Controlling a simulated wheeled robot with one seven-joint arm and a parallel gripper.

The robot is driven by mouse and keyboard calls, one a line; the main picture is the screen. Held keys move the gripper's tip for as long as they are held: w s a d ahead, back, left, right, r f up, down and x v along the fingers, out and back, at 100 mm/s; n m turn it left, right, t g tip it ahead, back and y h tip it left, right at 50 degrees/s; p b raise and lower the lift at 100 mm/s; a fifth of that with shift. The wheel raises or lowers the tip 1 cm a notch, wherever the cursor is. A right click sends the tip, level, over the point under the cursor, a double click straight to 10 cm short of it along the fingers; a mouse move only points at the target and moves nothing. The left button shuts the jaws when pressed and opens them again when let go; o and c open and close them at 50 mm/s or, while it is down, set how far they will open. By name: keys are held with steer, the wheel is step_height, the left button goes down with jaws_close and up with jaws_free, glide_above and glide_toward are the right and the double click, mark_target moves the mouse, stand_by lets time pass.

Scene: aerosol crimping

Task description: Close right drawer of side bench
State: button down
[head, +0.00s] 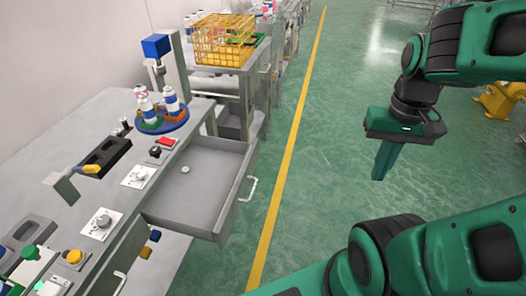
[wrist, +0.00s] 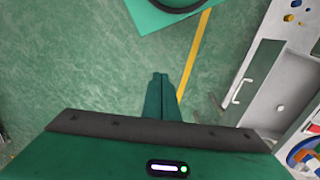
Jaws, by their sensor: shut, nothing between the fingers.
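The open drawer (head: 190,205) is grey metal and sticks out from the side bench (head: 90,130) toward the aisle in the head view. Its pale bar handle (head: 252,188) is on the outer front panel. A small round white item (head: 186,169) lies inside. My gripper (head: 378,178) is shut and empty, its green fingers pointing down over the floor, to the right of the drawer and clear of it. In the wrist view my fingers (wrist: 158,76) are together; the drawer front (wrist: 255,78) and its handle (wrist: 235,97) show at the right, apart from them.
The bench top carries a blue round holder (head: 165,121) with white bottles, button boxes and a blue-topped post (head: 156,46). A yellow wire basket (head: 222,40) stands on a bench behind. Green floor with a yellow line (head: 285,150) lies free between drawer and gripper.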

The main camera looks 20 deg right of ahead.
steer(key=w+a+f+t, duration=0.2)
steer(key=w+a+f, duration=0.2)
steer(key=w+f, duration=0.4)
steer(key=w+a+f+t+y, duration=0.1)
steer(key=w+a+f+t, duration=0.2)
steer(key=w+f, duration=0.5)
steer(key=w+a+f+t, duration=0.2)
steer(key=w+a+f, duration=0.3)
steer(key=w, duration=1.7)
steer(key=shift+w+a+f+y, duration=0.3)
steer(key=shift+f+y, duration=0.1)
steer(key=shift+f, duration=1.05)
